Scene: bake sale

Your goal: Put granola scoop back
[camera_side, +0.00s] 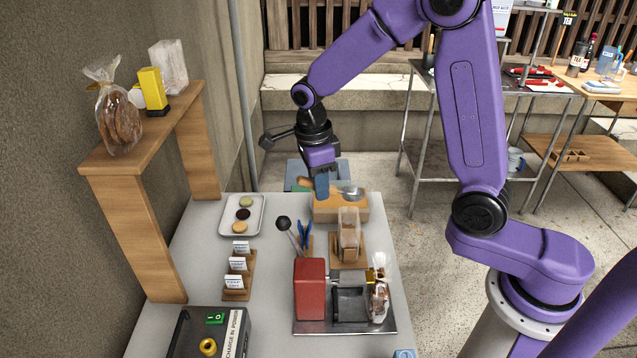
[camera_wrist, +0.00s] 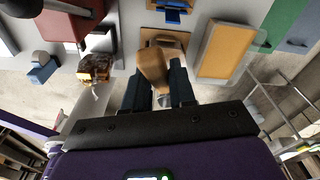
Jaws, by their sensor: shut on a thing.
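The scoop has a shiny metal bowl (camera_side: 350,194) and a wooden handle (camera_side: 305,184). My gripper (camera_side: 322,186) points down and is shut on the handle. The bowl sticks out to the right, above the pale wooden box (camera_side: 341,211) at the far end of the table; I cannot tell whether it touches the box. In the wrist view the tan handle (camera_wrist: 152,68) sits between the dark fingers of my gripper (camera_wrist: 160,88), and the bowl is not clear there.
A red machine (camera_side: 310,288) stands nearer on a metal plate, beside a clear bag (camera_side: 380,285). A white tray of macarons (camera_side: 242,214) and a wooden shelf (camera_side: 150,145) lie farther left.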

